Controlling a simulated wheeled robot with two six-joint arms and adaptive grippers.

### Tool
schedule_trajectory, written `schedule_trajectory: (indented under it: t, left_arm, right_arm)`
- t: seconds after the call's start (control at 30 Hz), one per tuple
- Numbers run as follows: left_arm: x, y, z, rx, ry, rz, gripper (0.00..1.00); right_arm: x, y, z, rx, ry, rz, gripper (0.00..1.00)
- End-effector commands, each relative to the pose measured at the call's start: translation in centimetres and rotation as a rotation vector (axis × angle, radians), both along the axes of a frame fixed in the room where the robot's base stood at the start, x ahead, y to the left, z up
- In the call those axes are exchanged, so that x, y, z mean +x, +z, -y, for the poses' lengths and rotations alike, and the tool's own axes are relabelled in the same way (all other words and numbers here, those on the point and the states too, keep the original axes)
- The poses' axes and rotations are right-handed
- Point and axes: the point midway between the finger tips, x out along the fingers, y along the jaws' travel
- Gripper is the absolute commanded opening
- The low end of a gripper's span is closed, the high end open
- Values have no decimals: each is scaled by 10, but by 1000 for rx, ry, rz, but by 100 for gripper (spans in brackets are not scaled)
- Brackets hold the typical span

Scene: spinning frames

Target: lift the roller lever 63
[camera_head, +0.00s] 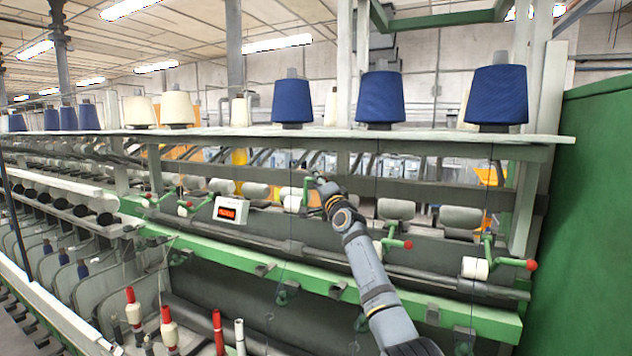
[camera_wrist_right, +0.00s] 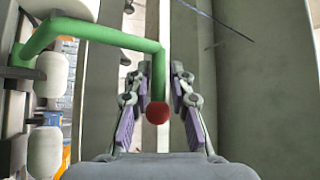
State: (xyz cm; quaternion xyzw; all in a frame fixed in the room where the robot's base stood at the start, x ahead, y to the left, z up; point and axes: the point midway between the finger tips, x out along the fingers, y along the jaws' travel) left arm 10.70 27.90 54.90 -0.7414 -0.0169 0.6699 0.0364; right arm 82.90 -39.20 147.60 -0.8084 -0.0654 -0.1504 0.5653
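A green roller lever (camera_wrist_right: 95,35) with a red ball knob (camera_wrist_right: 158,113) shows close up in the right wrist view. Its bent rod runs between the two fingers of my right gripper (camera_wrist_right: 161,72). The fingers stand open on either side of the rod, with a visible gap on the right. In the head view my right gripper (camera_head: 319,184) is at the rollers in the middle of the frame, beside a green lever part (camera_head: 305,193). It hides the knob there. No number is readable on the lever. My left gripper is not in view.
Other green levers with red knobs (camera_head: 408,245) (camera_head: 532,265) stand to the right on the spinning frame. A small box with a red display (camera_head: 231,211) is left of my gripper. Blue cones (camera_head: 292,101) stand on the shelf (camera_head: 450,134) above. A green panel (camera_head: 590,220) closes the right side.

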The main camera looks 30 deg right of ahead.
Motion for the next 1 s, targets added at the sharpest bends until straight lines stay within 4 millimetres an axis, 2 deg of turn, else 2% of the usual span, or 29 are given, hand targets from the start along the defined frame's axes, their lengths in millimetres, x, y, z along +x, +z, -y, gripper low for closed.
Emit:
schedule_trajectory:
  t: [0.27,0.43,0.8,1.0]
  left_arm:
    - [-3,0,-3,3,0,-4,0]
    - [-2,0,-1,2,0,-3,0]
    - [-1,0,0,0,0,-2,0]
    - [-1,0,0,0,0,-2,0]
  right_arm:
    - [0,-1,0,0,1,-1,23]
    - [-12,-7,0,-4,1,-3,23]
    - [-82,-30,-5,-8,-3,-4,23]
    - [-108,-37,-7,-3,-2,-2,23]
